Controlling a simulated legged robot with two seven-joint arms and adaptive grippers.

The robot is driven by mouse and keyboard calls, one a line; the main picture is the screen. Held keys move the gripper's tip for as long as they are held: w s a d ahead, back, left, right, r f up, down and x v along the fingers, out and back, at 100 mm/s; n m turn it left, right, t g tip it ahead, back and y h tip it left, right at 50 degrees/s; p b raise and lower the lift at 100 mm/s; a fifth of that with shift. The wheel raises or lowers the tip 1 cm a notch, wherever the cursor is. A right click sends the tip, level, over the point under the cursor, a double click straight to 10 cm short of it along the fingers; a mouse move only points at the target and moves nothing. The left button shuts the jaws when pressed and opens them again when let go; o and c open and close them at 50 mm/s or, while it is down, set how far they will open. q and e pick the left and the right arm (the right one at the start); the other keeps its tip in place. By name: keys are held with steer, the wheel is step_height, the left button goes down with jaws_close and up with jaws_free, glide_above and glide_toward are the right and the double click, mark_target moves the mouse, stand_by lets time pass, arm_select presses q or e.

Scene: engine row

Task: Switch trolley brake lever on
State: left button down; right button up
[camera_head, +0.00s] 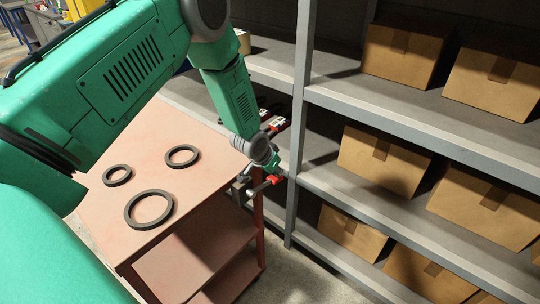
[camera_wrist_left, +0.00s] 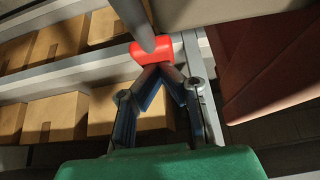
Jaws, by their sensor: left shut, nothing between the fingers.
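The trolley (camera_head: 112,225) has a pinkish top and reddish lower shelves. Its brake lever (camera_head: 275,179) shows as a small red grip at the trolley's right edge, close to the shelf post. In the left wrist view the lever's red cylindrical grip (camera_wrist_left: 150,51) sits on a grey rod. My left gripper (camera_head: 268,171) is shut and empty, its fingertips at the red grip. In the left wrist view the closed fingertips (camera_wrist_left: 159,70) meet right at the lower side of the grip; whether they touch cannot be told. My right gripper is not in view.
Several dark rings, such as a large one (camera_head: 131,218), lie on the trolley top. A grey shelf rack (camera_head: 300,110) with several cardboard boxes (camera_head: 384,160) stands close on the right. Bare floor (camera_head: 300,275) shows below, between trolley and rack.

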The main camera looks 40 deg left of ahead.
mark_target(267, 181)
arm_select(q)
steer(key=shift+s+f, duration=0.4)
steer(key=shift+s, duration=0.05)
steer(key=shift+r, duration=0.1)
steer(key=r+p, duration=0.1)
steer(key=r, duration=0.1)
steer(key=w+r+p, duration=0.1)
steer(key=r+p, duration=0.1)
steer(key=shift+w+d, duration=0.15)
steer(key=v, duration=1)
steer(key=shift+w+b, duration=0.2)
steer(key=shift+b, duration=0.1)
steer(key=shift+a, duration=0.4)
